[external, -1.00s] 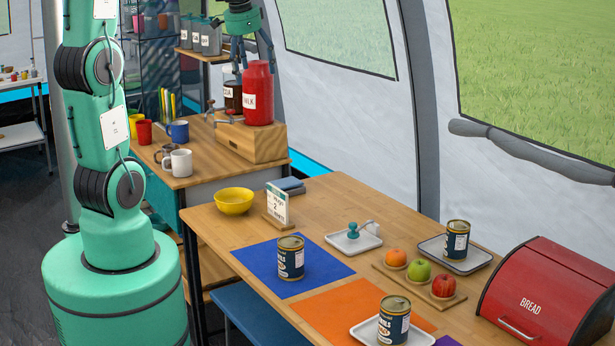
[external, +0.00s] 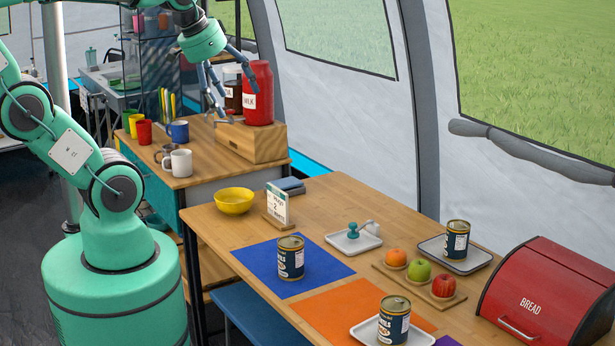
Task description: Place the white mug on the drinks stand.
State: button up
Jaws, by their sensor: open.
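The white mug (external: 181,163) stands upright on the wooden counter (external: 203,172), near its front edge. A brown mug (external: 165,153) stands close behind it at the left. A wooden box-like stand (external: 247,141) sits at the counter's right end and carries a red milk jar (external: 259,95) and a dark-filled jar (external: 232,88); it looks like the drinks stand. My gripper (external: 224,84) is open and empty. In the picture it is above the counter, beside and partly over the jars, up and to the right of the white mug. Its exact depth is unclear.
A blue mug (external: 179,131), a red cup (external: 144,132) and a yellow cup (external: 135,124) stand behind the white mug. The table in front holds a yellow bowl (external: 233,202), a number card (external: 278,206), tins, fruit and a red bread bin (external: 552,294).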

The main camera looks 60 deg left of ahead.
jog(key=shift+s+d+f, duration=0.3)
jog(key=shift+s+d, duration=0.05)
jog(key=shift+s, duration=0.2)
jog(key=shift+s+d+f, duration=0.25)
jog(key=shift+s+d, duration=0.1)
jog(key=shift+s, duration=0.15)
